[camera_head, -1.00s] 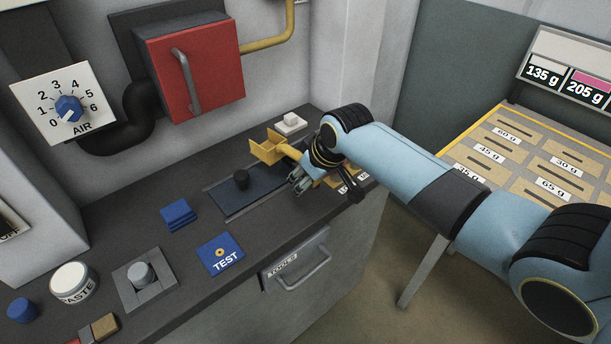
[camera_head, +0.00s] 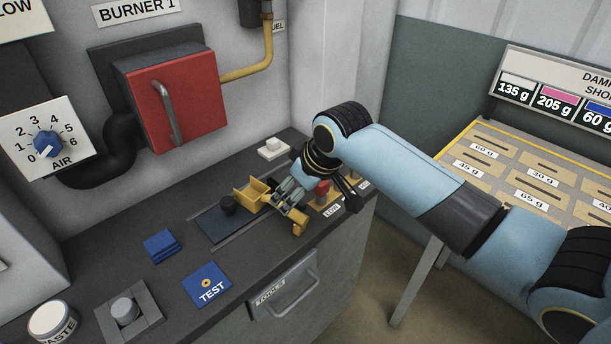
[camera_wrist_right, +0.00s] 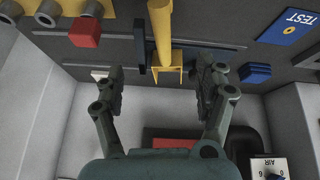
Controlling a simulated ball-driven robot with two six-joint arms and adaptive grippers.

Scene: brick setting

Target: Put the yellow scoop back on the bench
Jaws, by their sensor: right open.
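The yellow scoop (camera_head: 299,224) has a square bowl and a long handle. It lies over the dark bench (camera_head: 190,213), its bowl beside the dark blue slab. My right gripper (camera_head: 288,194) is over the scoop's handle and hides part of it. In the right wrist view, the gripper (camera_wrist_right: 160,70) is open, with its fingers apart on both sides of the scoop (camera_wrist_right: 165,72) and not touching it there. The scoop appears to rest on the bench, but the contact beneath it is hidden. My left gripper is not in view.
A black knob (camera_head: 228,204) stands on the slab near the bowl. A red block (camera_head: 322,187) stands close right of the gripper, and a white block (camera_head: 272,148) behind. Blue tiles (camera_head: 161,245) and a TEST card (camera_head: 207,284) lie left. The front edge is close to the handle.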

